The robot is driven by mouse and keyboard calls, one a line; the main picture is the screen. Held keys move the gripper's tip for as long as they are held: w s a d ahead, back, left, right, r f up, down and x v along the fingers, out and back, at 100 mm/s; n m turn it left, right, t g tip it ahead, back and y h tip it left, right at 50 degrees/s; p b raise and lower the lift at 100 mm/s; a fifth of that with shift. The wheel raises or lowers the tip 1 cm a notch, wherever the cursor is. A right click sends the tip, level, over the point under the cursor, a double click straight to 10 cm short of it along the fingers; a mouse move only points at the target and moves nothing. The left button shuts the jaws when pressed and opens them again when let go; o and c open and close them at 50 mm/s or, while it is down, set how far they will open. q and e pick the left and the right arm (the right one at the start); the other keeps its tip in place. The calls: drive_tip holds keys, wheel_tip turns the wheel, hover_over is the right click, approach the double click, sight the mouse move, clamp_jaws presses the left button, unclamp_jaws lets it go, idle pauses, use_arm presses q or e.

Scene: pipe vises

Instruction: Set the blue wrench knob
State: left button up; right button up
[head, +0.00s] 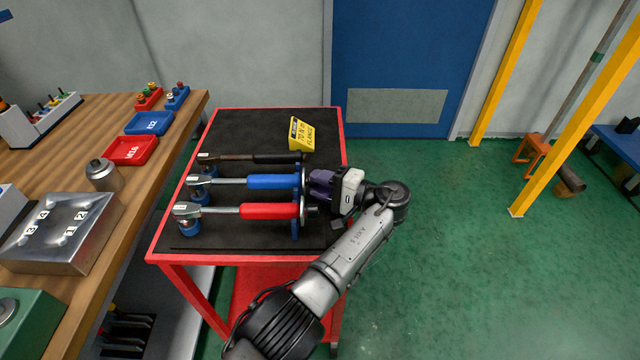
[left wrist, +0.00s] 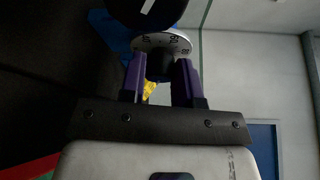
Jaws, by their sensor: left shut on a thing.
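My left gripper (head: 313,183), with purple fingers, is at the handle's right end, where the knob is mostly hidden in the head view. In the left wrist view, a pale dial ring with numbers (left wrist: 162,42) faces me. The dark knob (left wrist: 160,66) at its centre sits between the two purple fingers (left wrist: 160,82), which are shut on it. The dial reading is too small to tell surely. My right gripper is not in view.
A red-handled wrench (head: 268,211) lies in front of the blue one, and a black-handled wrench (head: 275,158) behind it. A blue rack (head: 297,226) supports the handles.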

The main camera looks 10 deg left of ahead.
use_arm(q)
drive_tip(key=shift+f+n+y+b, duration=0.2)
drive_tip(key=shift+n+y+b, duration=0.3)
drive_tip(key=shift+n+b, duration=0.55)
drive_tip(key=shift+r+n, duration=0.1)
drive_tip(key=shift+n, duration=0.15)
drive_tip(key=o, duration=0.9)
drive_tip(key=shift+o, duration=0.2)
